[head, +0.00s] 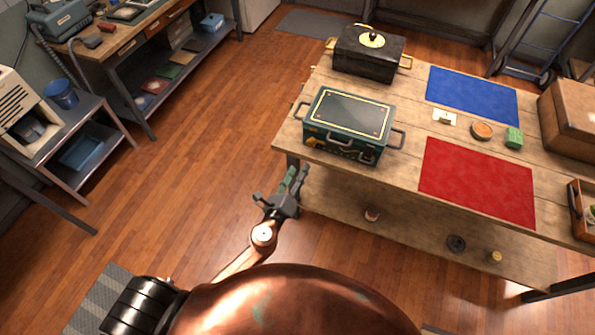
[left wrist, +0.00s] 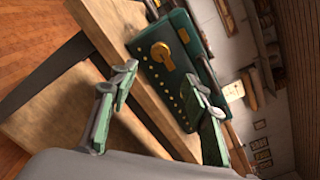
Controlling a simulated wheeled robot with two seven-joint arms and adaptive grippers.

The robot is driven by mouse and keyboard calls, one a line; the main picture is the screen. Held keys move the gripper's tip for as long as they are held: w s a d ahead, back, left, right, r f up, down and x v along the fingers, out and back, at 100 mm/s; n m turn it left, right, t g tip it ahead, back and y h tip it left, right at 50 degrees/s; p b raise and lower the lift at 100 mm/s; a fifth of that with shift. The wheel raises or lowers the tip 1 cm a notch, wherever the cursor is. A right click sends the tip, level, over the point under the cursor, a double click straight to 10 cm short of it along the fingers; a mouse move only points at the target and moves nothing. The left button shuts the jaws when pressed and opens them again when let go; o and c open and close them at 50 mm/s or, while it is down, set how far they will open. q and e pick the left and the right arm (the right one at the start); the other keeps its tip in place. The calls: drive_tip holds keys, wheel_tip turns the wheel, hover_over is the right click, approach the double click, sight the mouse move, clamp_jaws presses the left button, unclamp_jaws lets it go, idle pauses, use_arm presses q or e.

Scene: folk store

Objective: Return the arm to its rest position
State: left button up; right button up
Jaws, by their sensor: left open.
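My left gripper (head: 295,181) is open and empty. In the head view it hangs in the air by the near left corner of the wooden table (head: 316,172), with my copper-coloured arm behind it. In the left wrist view its two green-padded fingers (left wrist: 166,84) are spread apart. Beyond them shows the dark green box (left wrist: 182,70) with a brass latch. In the head view this green box (head: 347,148) stands on the table's left end, apart from the gripper. My right gripper is not in view.
A black chest (head: 366,62) with brass handles stands behind the green box. A red mat (head: 477,183) and a blue mat (head: 472,93) lie on the table, with small items between them. A cardboard box (head: 573,118) stands at right. The wooden floor (head: 190,180) left of the table is clear.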

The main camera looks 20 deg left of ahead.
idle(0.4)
use_arm(q)
drive_tip(key=s+a+f+n+g+y, duration=0.1)
drive_tip(key=s+a+f+n+g, duration=0.15)
drive_tip(key=f, duration=0.75)
drive_tip(key=s+a+f+n+g, duration=0.2)
drive_tip(key=s+a+f+n, duration=0.15)
drive_tip(key=f, duration=0.75)
drive_tip(key=s+a+f+n+g+y, duration=0.1)
drive_tip(key=s+a+f+n+g, duration=0.2)
drive_tip(key=f, duration=0.7)
drive_tip(key=s+a+f+n+g, duration=0.2)
drive_tip(key=s+f+n, duration=0.2)
drive_tip(key=s+f, duration=0.45)
drive_tip(key=s+a+f+n+g, duration=0.2)
drive_tip(key=s+a+f+n, duration=0.1)
drive_tip(key=s+f, duration=0.55)
drive_tip(key=s+f+n+g, duration=0.2)
drive_tip(key=s+f+n, duration=0.3)
drive_tip(key=s, duration=1)
drive_tip(key=s+f+n+g+h, duration=0.1)
drive_tip(key=s+f+n+g, duration=0.2)
drive_tip(key=s, duration=1.2)
wheel_tip(320, 180, down, 4)
drive_tip(key=shift+d+n, duration=0.15)
drive_tip(key=shift+n, duration=0.95)
